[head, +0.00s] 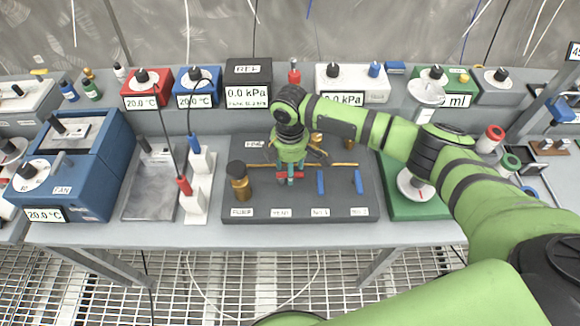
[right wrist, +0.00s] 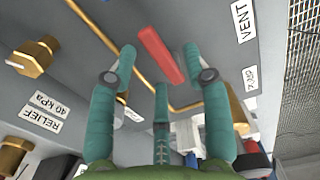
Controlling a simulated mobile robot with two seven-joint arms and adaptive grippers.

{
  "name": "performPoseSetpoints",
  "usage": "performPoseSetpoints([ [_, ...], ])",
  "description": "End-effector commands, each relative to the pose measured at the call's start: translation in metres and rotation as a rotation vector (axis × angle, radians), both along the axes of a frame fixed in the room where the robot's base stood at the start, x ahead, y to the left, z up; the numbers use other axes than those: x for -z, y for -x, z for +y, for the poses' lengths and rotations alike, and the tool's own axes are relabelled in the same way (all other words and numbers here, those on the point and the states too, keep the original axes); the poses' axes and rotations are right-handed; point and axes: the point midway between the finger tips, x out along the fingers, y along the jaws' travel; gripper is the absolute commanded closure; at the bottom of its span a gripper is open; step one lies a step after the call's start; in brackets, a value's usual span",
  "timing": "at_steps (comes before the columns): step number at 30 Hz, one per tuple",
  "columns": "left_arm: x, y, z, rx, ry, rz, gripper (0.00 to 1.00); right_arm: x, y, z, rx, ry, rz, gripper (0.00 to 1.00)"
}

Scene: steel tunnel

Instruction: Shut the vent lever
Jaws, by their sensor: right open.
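The vent lever is a red bar. In the right wrist view the red lever (right wrist: 161,55) lies between the spread teal fingertips of my right gripper (right wrist: 160,58), with gaps on both sides, beside the VENT label (right wrist: 241,20). In the head view my right gripper (head: 290,179) points down over the dark grey panel (head: 330,205), above the VENT label (head: 281,213). It is open and hides most of the lever there. Whether the fingers touch the lever cannot be told. My left gripper is not in view.
Two blue levers (head: 320,182) stand to the right on the panel, and a brass fitting with a black knob (head: 239,180) to the left. A brass pipe (head: 345,165) runs behind. Instrument boxes, including a black pressure display (head: 248,85), line the back shelf.

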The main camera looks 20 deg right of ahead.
Motion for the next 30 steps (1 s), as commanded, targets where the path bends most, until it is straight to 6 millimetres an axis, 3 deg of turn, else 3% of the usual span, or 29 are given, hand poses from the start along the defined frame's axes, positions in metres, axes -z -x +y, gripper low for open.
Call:
performPoseSetpoints([
  [15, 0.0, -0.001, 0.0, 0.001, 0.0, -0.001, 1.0, -0.098, -0.001, 0.0, -0.001, -0.002, -0.004, 0.51],
  [21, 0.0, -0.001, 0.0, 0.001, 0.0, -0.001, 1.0, -0.114, -0.001, 0.0, 0.0, -0.001, -0.002, 0.51],
  [30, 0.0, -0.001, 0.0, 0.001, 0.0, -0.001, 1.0, -0.115, 0.0, 0.0, -0.001, -0.001, -0.001, 0.51],
])
